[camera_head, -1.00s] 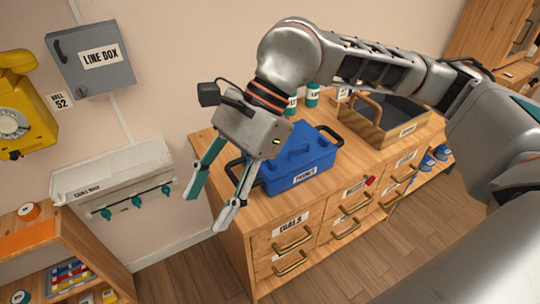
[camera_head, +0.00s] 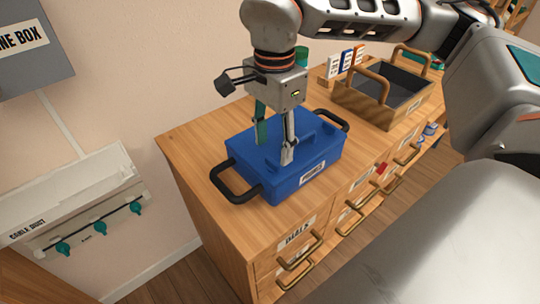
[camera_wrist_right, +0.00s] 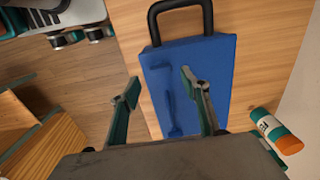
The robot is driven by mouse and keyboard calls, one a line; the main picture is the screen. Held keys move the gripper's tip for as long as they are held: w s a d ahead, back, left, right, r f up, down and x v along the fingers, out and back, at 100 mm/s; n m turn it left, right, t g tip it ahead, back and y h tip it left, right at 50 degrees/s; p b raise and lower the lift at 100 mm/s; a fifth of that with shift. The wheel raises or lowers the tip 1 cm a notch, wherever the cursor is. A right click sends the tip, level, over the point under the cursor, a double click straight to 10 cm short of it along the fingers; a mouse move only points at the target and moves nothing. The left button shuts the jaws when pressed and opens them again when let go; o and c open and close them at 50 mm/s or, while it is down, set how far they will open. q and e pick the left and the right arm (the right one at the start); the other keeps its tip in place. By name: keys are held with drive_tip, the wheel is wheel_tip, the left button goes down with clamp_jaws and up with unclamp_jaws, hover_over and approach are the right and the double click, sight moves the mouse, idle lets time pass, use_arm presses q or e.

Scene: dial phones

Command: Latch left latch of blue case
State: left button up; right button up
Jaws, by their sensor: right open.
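The blue case (camera_head: 312,172) sits closed-looking on the wooden cabinet top, with a black handle at each end; the left handle (camera_head: 236,186) faces the near left corner. A white label is on its front. My right gripper (camera_head: 274,150) points down over the left part of the lid, open and empty, fingers apart. In the wrist view the gripper (camera_wrist_right: 160,84) spans part of the blue lid (camera_wrist_right: 205,60), with a raised blue bar between the fingers. I cannot make out the left latch or its state. Whether the fingertips touch the lid is unclear. My left gripper is not in view.
A wooden open box (camera_head: 372,108) with handles stands to the right on the cabinet (camera_head: 210,150). Drawers with handles face the front. A cable duct (camera_head: 85,205) is on the wall at left.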

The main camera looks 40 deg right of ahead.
sight(273, 161)
wheel_tip(273, 161, down, 3)
drive_tip(key=shift+f+b, duration=0.3)
drive_tip(key=shift+f, duration=0.3)
drive_tip(key=shift+w+f, duration=0.1)
drive_tip(key=c, duration=1.1)
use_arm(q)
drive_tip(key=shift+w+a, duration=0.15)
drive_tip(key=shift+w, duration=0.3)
